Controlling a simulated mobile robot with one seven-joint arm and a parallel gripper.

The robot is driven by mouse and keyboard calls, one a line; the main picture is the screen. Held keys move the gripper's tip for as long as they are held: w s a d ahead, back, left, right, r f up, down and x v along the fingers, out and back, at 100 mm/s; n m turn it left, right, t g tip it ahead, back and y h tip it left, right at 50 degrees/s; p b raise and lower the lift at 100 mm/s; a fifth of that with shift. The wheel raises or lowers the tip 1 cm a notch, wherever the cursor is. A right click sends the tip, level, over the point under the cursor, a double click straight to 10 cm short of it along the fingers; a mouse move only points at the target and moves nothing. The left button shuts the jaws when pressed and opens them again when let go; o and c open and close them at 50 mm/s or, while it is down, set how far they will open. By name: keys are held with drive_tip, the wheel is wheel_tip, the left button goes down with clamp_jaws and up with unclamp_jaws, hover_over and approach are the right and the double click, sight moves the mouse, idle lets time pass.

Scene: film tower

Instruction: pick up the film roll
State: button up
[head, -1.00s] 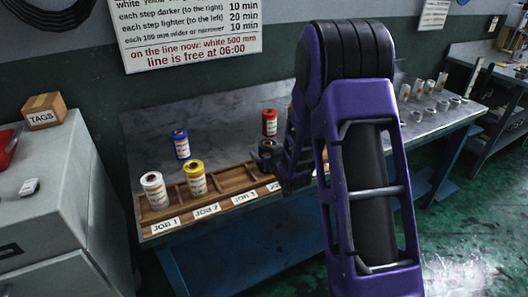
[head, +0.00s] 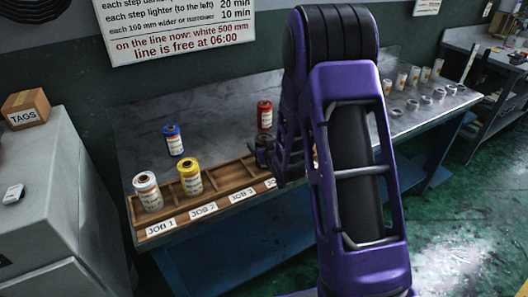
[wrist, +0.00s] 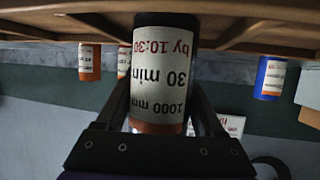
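A dark film roll (wrist: 165,75) with a white label reading 1000 mm, 30 min, by 10:30 fills the middle of the wrist view, which is upside down. It is upright at the wooden rack (wrist: 50,27); I cannot tell whether its base touches the rack. My gripper (wrist: 163,108) has one finger on each side of it. The roll hides the fingertips, so contact is unclear. In the head view the dark roll (head: 264,152) is partly hidden by my purple arm. White (head: 147,191), yellow (head: 190,177), blue (head: 173,140) and red (head: 264,116) rolls stand nearby.
The wooden rack (head: 228,184) has dividers and JOB labels along the front of the metal bench (head: 140,110). Blue and red rolls stand behind it. Several small rolls (head: 413,78) stand farther right. A grey cabinet (head: 35,165) with a TAGS box (head: 28,110) is at left.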

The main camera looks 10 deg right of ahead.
drive_tip(key=c, duration=0.7)
drive_tip(key=shift+r, duration=0.15)
